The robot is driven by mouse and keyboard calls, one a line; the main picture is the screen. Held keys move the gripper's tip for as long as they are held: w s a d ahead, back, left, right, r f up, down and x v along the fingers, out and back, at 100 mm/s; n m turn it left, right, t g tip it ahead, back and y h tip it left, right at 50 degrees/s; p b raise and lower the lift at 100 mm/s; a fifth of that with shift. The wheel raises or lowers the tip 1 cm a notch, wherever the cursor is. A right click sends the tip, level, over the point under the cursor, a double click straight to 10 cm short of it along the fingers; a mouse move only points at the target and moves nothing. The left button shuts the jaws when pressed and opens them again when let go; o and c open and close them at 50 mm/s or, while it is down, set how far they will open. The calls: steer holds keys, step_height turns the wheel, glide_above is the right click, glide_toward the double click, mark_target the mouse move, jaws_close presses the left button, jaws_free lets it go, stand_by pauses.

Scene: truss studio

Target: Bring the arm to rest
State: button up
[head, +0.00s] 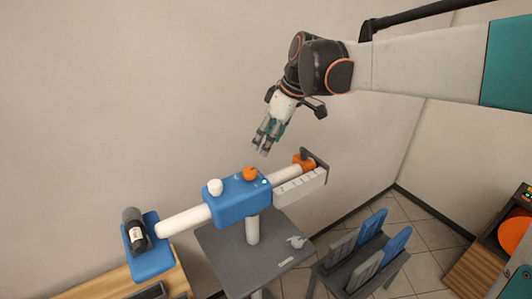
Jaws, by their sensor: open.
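My arm (430,65) reaches in from the upper right, white with dark joints and a teal section. My gripper (264,144) hangs from its end in the middle of the head view, fingers pointing down and slightly left. The fingers are a little apart and nothing shows between them. The gripper appears to be above or in front of the blue-and-white apparatus, with a visible gap in the picture between the fingertips and the orange knob (250,173).
A blue housing (236,203) with a white tube stands on a grey table (225,256). A blue cradle (153,264) holds a dark bottle (136,234). A rack (350,262) with blue and grey panels stands at lower right. Plain wall lies behind.

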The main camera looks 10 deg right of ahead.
steer(key=s+d+f+m+t+h+b, duration=0.1)
steer(key=s+d+f+m+b, duration=0.1)
steer(key=s+f+b, duration=0.3)
steer(key=s+d+f+m+t+h+b, duration=0.1)
steer(key=s+d+f+m+t+b, duration=0.1)
steer(key=s+f, duration=0.7)
steer(key=s+d+f+m+t+h+b, duration=0.1)
steer(key=s+d+f+m+b, duration=0.2)
steer(key=s+f+m+b, duration=0.3)
steer(key=s+f+b, duration=0.1)
steer(key=s, duration=0.3)
steer(key=shift+s+d+m+b, duration=0.25)
steer(key=shift+d+m+b, duration=0.05)
steer(key=shift+m+b, duration=0.1)
